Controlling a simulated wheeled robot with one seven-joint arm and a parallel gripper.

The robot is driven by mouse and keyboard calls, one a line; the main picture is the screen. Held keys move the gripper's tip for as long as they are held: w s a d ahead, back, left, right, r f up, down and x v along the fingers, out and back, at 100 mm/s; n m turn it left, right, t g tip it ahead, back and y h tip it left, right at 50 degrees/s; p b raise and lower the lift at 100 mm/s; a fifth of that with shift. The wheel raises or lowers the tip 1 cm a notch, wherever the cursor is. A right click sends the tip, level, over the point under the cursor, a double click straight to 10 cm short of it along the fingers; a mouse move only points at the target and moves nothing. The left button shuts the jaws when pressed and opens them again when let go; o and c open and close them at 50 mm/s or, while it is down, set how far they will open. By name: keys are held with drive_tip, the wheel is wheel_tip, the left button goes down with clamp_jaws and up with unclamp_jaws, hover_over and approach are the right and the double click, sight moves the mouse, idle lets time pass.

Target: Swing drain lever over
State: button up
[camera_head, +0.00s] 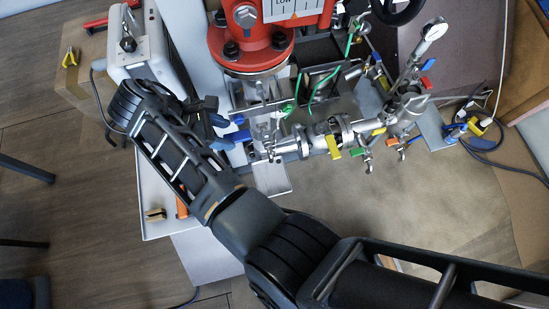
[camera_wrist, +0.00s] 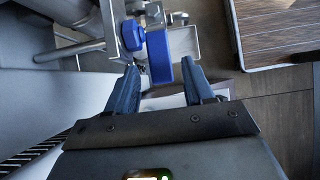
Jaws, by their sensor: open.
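A blue lever (camera_wrist: 158,56) on a metal valve fitting stands in front of my gripper in the wrist view. My gripper (camera_wrist: 160,66) is open, with one finger on each side of the lever's end and a gap visible on both sides. A blue knob-like part (camera_wrist: 132,35) sits just left of the lever. In the head view, my gripper (camera_head: 218,112) is beside a blue handle (camera_head: 237,136) at the left end of the steel pipe run (camera_head: 303,141). No label shows which handle is the drain lever. I cannot tell whether my fingers touch anything.
A red valve body (camera_head: 250,38) stands behind the pipe run. A white case (camera_head: 138,45) is at upper left. The floor in front is open.

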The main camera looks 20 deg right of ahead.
sight(232, 137)
drive_tip(key=b+x, duration=0.2)
drive_tip(key=x, duration=0.1)
drive_tip(key=shift+a+f, duration=0.1)
drive_tip(key=shift+r+p, duration=0.25)
drive_tip(key=shift+p, duration=0.05)
drive_tip(key=shift+p, duration=0.35)
drive_tip(key=shift+f, duration=0.1)
drive_tip(key=c, duration=0.7)
